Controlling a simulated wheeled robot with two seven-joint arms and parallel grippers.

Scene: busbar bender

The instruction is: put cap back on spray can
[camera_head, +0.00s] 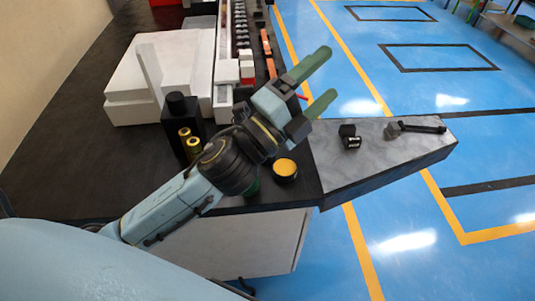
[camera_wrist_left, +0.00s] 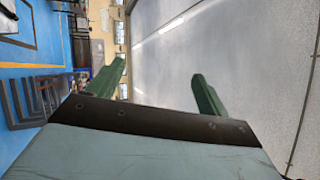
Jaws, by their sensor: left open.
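My left gripper (camera_head: 325,74) is open and empty, raised above the bench with its green fingers pointing to the upper right. In the left wrist view its two fingers (camera_wrist_left: 159,71) stand apart with nothing between them. I cannot clearly identify the spray can or its cap. A dark green rounded thing (camera_head: 252,188) is mostly hidden behind my left forearm. A short black cylinder with a yellow top (camera_head: 285,168) stands to the right of it on the black bench. My right gripper does not show.
Small black blocks (camera_head: 350,139) and a dark tool (camera_head: 417,128) lie on the grey bench end (camera_head: 375,165), otherwise clear.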

